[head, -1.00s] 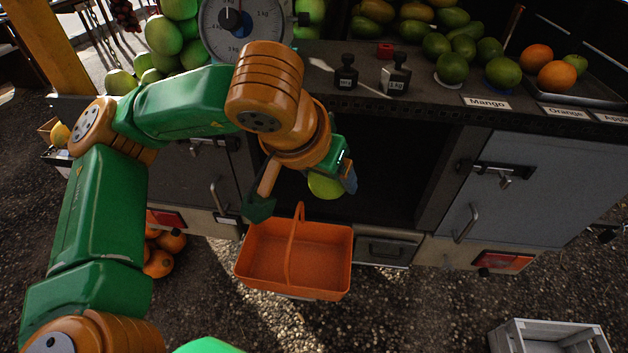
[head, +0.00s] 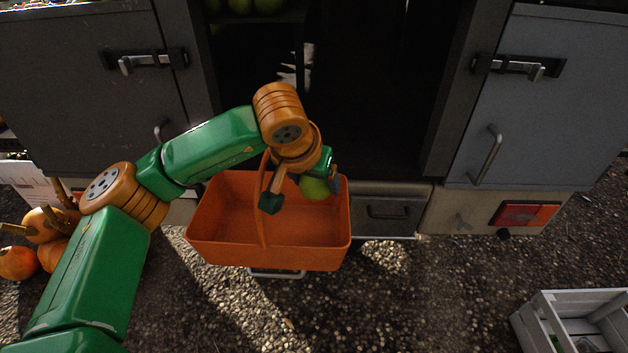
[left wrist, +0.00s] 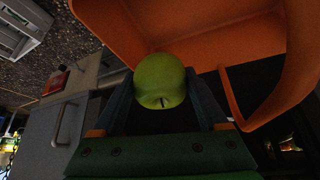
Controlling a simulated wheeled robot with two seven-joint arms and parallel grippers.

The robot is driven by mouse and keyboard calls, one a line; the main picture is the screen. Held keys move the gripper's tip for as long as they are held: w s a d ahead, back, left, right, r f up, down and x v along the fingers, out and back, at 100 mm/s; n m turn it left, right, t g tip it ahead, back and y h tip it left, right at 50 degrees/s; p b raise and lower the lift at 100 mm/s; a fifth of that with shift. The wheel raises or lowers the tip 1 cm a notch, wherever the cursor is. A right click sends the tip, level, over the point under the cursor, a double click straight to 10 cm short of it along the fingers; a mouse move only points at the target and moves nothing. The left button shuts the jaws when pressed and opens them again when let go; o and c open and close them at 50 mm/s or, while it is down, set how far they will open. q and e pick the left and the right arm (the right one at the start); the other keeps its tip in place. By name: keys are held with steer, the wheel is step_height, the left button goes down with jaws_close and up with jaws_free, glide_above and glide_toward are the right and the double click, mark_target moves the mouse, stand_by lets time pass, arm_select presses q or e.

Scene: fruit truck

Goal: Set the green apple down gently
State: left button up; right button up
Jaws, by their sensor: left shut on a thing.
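The green apple (head: 314,188) is held between the fingers of my left gripper (head: 300,193), over the right part of the orange basket (head: 215,215). In the left wrist view the apple (left wrist: 160,80) sits between the two dark fingers of the gripper (left wrist: 163,95), with its stem toward the camera. The basket (left wrist: 190,35) fills the upper part of that view. Its handle stands up in the head view, just left of the gripper. I cannot tell how far the apple is above the basket floor. My right gripper is not in view.
Grey cabinet doors (head: 540,110) flank a dark open compartment (head: 370,100) behind the basket. A grey wooden crate (head: 575,300) stands at the lower right. Pumpkins (head: 45,225) lie at the left. The gravel ground (head: 420,310) in front is clear.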

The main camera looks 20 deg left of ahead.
mark_target(315, 199)
arm_select(q)
step_height(315, 199, down, 4)
steer(key=b, duration=0.2)
steer(key=shift+f+b, duration=0.15)
steer(key=shift+b, duration=0.25)
steer(key=shift+f+b, duration=0.45)
steer(key=shift+f, duration=0.15)
step_height(315, 199, down, 4)
steer(key=b, duration=0.3)
steer(key=shift+f, duration=0.1)
steer(key=shift+f+b, duration=0.5)
steer(key=shift+b, duration=0.05)
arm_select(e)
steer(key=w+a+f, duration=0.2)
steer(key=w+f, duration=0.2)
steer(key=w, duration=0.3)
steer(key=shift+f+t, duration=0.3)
arm_select(q)
steer(key=shift+f+b, duration=0.85)
steer(key=shift+f, duration=0.15)
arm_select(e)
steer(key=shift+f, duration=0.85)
